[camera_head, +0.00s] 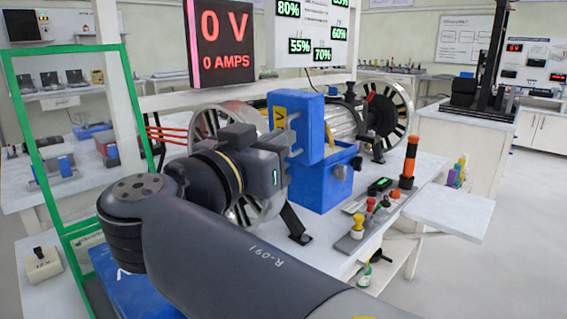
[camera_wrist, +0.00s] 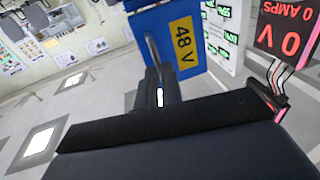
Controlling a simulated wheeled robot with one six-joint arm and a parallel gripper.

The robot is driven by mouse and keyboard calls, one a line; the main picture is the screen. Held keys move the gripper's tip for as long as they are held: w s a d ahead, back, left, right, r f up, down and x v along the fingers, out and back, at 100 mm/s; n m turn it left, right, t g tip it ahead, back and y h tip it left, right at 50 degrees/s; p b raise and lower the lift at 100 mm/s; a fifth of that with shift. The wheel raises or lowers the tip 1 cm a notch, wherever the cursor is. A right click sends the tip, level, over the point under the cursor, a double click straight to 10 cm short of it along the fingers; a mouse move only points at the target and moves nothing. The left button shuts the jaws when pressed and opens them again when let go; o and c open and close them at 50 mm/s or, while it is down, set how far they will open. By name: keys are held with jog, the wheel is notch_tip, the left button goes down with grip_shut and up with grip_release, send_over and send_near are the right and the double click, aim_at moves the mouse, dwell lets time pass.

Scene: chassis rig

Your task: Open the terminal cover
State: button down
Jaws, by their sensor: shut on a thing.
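The blue terminal cover (camera_head: 310,128) stands upright above the blue terminal box (camera_head: 321,190) on the bench, and the box's top looks uncovered. In the wrist view the cover (camera_wrist: 145,22) shows its yellow 48 V label and a thin grey handle (camera_wrist: 151,48). My gripper (camera_head: 290,140) is at the cover's left face, shut on the handle. In the wrist view my gripper (camera_wrist: 159,97) meets the handle's end; its exact hold is partly hidden. The inside of the box is mostly hidden.
The bench (camera_head: 425,170) holds a motor with metal wheels (camera_head: 385,115) behind the box. An orange-and-black stick (camera_head: 409,160) and several coloured knobs stand to the right. A red-lit display (camera_head: 222,40) reads 0 V, 0 AMPS. A green frame (camera_head: 30,135) stands at left. The right floor is open.

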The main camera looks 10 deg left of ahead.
jog(key=shift+s+a+f+n+t+h+b, duration=0.2)
jog(key=shift+f+t+b, duration=0.45)
jog(key=shift+b, duration=0.85)
jog(key=shift+s+a+f+n+t+h+b, duration=0.15)
jog(key=shift+f+t+b, duration=0.5)
jog(key=shift+b, duration=0.85)
jog(key=shift+f, duration=0.1)
jog(key=c, duration=1.6)
grip_release()
jog(key=shift+o, duration=0.2)
jog(key=p+v, duration=0.1)
jog(key=v, duration=1)
jog(key=shift+w, duration=0.1)
jog(key=shift+c, duration=0.3)
